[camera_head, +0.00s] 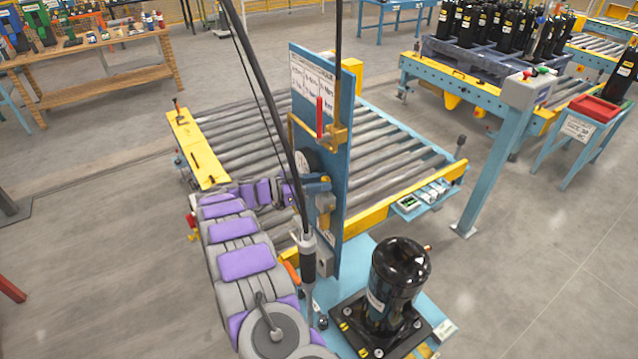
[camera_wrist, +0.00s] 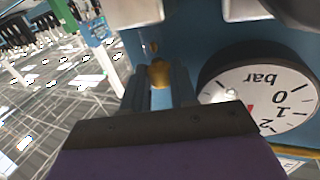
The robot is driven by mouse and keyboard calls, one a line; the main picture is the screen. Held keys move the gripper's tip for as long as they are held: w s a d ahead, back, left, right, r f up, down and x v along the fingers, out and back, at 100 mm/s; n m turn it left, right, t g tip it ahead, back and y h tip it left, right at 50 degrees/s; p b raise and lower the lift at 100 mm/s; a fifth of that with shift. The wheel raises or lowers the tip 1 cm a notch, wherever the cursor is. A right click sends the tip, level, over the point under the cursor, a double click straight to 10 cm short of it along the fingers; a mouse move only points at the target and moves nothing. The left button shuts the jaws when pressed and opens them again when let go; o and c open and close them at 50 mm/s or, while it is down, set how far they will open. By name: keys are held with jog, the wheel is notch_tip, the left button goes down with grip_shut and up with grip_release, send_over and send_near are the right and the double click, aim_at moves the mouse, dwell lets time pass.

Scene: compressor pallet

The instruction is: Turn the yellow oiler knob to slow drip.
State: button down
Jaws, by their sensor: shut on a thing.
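The yellow oiler knob (camera_wrist: 160,73) shows in the wrist view as a small brass-yellow piece between the two dark fingers of my gripper (camera_wrist: 159,80). The fingers are shut on it, one on each side. A blue panel (camera_wrist: 118,15) lies behind it. In the head view my grey and purple arm reaches to the left side of the upright blue panel (camera_head: 341,130). The knob cannot be made out clearly there, and any drip setting marks are not readable.
A round white gauge marked bar (camera_wrist: 262,95) sits close right of my gripper. In the head view, a black compressor (camera_head: 398,275) stands in front of the panel, a roller conveyor (camera_head: 240,140) lies behind, and a dark hose (camera_head: 265,90) hangs near my arm.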

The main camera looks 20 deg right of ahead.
jog(key=c, duration=0.9)
grip_release()
jog(key=shift+a+r, duration=0.15)
jog(key=shift+r+n+t+p, duration=0.1)
jog(key=shift+n+t+p, duration=0.4)
jog(key=shift+t+p, duration=0.35)
jog(key=shift+s+n+t+p, duration=0.15)
jog(key=shift+n+t+p, duration=0.55)
jog(key=shift+n+t, duration=0.9)
jog(key=shift+s+f+n+t+y+b, duration=0.15)
jog(key=shift+n+t+b, duration=0.1)
jog(key=shift+t, duration=0.65)
jog(key=shift+s+f+n+t+y+b, duration=0.15)
jog(key=shift+n+t, duration=0.1)
jog(key=shift+t, duration=0.6)
jog(key=shift+s+d+n+t+y+b, duration=0.1)
jog(key=shift+d+n+t+y+b, duration=0.15)
jog(key=shift+n+t+y+b, duration=0.7)
jog(key=f+v, duration=0.1)
jog(key=v, duration=1.6)
jog(key=shift+s+f+t+p, duration=0.15)
jog(key=shift+s+t+p, duration=0.15)
jog(key=shift+t, duration=0.15)
